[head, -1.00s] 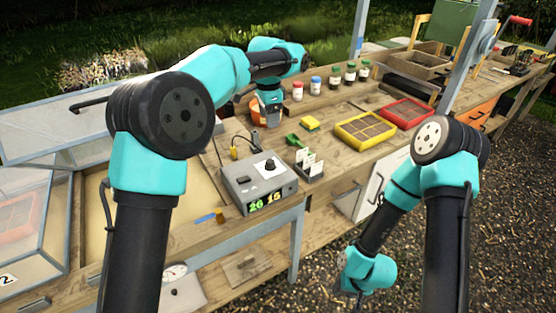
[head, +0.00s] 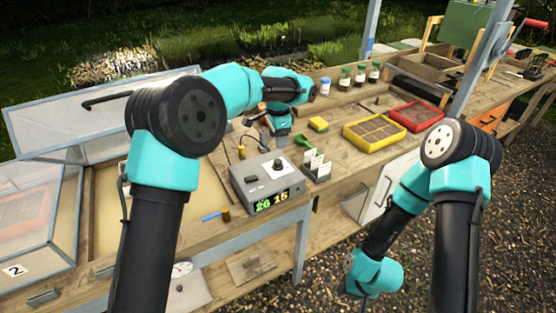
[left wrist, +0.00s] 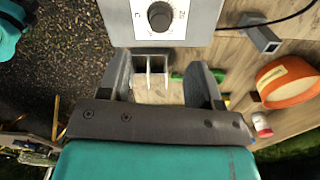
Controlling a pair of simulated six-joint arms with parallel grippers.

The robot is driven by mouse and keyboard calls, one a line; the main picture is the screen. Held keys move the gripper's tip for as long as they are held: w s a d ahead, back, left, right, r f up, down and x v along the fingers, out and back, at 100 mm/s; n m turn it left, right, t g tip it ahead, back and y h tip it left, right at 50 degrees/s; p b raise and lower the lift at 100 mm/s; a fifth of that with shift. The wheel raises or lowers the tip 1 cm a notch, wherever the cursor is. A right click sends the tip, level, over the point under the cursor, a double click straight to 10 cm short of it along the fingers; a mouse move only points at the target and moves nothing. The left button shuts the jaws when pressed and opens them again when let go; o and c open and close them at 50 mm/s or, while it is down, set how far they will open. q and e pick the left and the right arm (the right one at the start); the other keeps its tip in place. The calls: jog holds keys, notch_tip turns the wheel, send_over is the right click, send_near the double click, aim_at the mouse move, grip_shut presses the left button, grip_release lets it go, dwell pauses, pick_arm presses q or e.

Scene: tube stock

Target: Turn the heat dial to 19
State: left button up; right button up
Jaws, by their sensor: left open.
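The grey control box (head: 265,187) stands at the front edge of the bench, with a black round dial (head: 278,165) on a white plate on its top. Its front display (head: 273,200) reads a green 20 and a yellow 15. In the left wrist view the dial (left wrist: 160,16) is at the top, beyond the fingertips. My left gripper (head: 282,142) is just behind the box, pointing down. Its two fingers (left wrist: 160,68) are apart with nothing held, and the dial is not between them. My right arm hangs low before the bench; its gripper (head: 352,290) is too unclear to judge.
A card holder (head: 317,168) stands close right of the box. A yellow sponge (head: 318,124), yellow tray (head: 374,133), red tray (head: 418,115) and several jars (head: 345,78) are further right and back. A glazed frame is at left.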

aim_at(278, 161)
pick_arm(q)
notch_tip(278, 161, down, 10)
jog(key=shift+r, duration=0.15)
jog(key=shift+c, duration=0.3)
jog(key=c, duration=0.9)
jog(key=shift+o, duration=0.2)
